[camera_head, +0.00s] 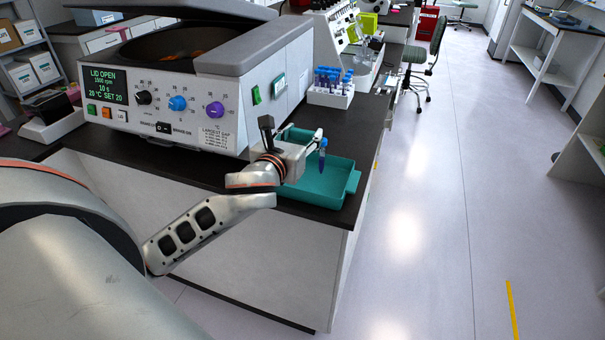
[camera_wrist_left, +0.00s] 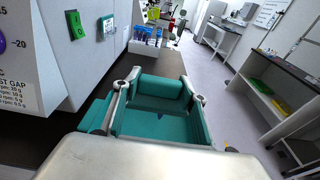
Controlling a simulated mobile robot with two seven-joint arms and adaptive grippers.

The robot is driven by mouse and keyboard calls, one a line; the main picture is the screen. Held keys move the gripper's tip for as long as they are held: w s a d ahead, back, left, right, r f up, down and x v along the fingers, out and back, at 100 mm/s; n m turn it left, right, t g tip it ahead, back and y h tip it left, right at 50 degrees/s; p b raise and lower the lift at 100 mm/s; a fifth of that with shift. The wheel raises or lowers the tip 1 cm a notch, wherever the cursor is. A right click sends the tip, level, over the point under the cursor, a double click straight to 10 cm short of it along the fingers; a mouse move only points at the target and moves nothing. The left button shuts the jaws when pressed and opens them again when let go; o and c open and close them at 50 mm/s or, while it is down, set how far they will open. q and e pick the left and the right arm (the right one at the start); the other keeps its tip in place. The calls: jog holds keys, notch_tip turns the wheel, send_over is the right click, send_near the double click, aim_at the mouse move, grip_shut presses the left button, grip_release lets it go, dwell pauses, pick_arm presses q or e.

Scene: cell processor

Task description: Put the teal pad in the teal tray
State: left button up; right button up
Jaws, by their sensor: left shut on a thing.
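The teal tray (camera_head: 340,192) lies on the dark bench top at its front right corner. My left gripper (camera_head: 295,138) is above the tray's far part. In the left wrist view its two fingers (camera_wrist_left: 163,92) stand well apart, on either side of a teal block that appears to be the teal pad (camera_wrist_left: 160,87). The tray (camera_wrist_left: 165,128) shows below and behind it in the same colour, so the border between them is hard to make out. In the head view the gripper mostly hides the pad. My right gripper is not in view.
A large centrifuge (camera_head: 170,95) with its lid open stands left of the tray. A rack of blue-capped tubes (camera_head: 330,92) stands behind. A blue tube-like thing (camera_head: 322,160) shows beside my right-hand finger. The bench edge is close right of the tray, with open floor beyond.

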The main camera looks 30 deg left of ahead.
pick_arm(q)
notch_tip(320, 180, down, 12)
jog(key=shift+r, duration=0.1)
dwell(0.4)
jog(key=shift+f, duration=0.5)
jog(key=shift+f, duration=0.15)
jog(key=o, duration=1.6)
jog(key=shift+d+f, duration=0.1)
jog(key=shift+f, duration=0.05)
